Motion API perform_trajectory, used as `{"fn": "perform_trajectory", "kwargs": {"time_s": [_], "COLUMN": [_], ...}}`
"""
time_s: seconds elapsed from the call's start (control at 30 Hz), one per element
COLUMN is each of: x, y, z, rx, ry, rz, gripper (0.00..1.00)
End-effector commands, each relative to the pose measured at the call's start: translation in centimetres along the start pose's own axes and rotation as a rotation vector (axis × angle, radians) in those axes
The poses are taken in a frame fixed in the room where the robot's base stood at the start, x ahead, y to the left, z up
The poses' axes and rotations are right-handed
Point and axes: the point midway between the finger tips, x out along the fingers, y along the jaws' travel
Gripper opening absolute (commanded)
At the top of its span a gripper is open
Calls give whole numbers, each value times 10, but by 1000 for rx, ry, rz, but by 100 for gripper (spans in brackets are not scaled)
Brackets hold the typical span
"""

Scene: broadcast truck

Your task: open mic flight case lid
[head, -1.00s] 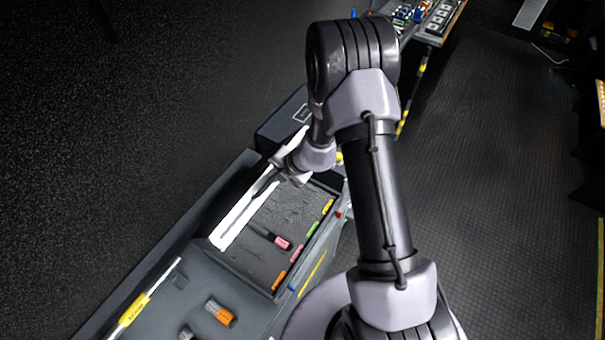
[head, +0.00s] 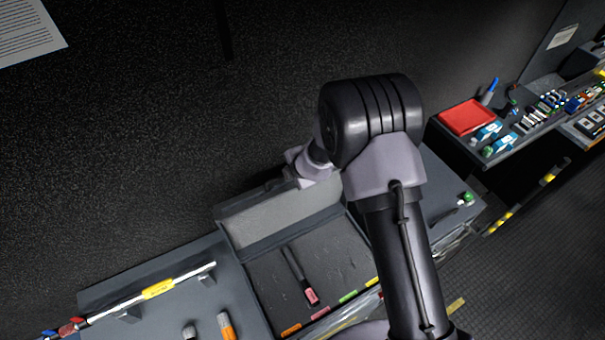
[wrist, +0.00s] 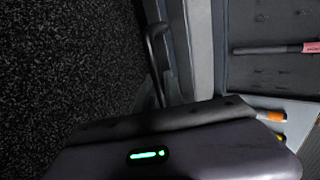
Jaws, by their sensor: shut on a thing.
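The mic flight case (head: 262,302) is open on the counter, with dark foam inside and coloured tabs along its front edge. Its lid (head: 270,222) stands raised at the back, its pale grey inner side facing me. My gripper (head: 292,168) is at the lid's upper edge and shut on it; the jaws are mostly hidden in the head view. One microphone with a pink band (head: 311,295) lies in the foam. The wrist view shows the lid as grey strips (wrist: 200,50) beside the foam and the pink-banded microphone (wrist: 311,47).
A boom pole with a yellow label (head: 158,289) and an orange-banded microphone (head: 226,325) are on the counter at left. A red tray (head: 467,117) and small connectors are on the right-hand bench. A dark textured wall or floor surface lies behind the case.

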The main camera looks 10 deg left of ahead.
Motion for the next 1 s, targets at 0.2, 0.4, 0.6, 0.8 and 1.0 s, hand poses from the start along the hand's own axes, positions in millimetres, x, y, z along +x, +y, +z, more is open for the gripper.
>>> {"fn": "perform_trajectory", "kwargs": {"time_s": [0.2, 0.4, 0.6, 0.8, 1.0], "x": [2, 2, 2, 1, -23], "y": [1, 1, 1, 1, 3], "z": [-2, -2, -2, -2, -1], "rx": [2, 2, 1, 0, -1], "ry": [-1, -1, -1, 0, -1], "rz": [-2, -2, -1, -1, 1], "gripper": [0, 0, 34, 34, 34]}}
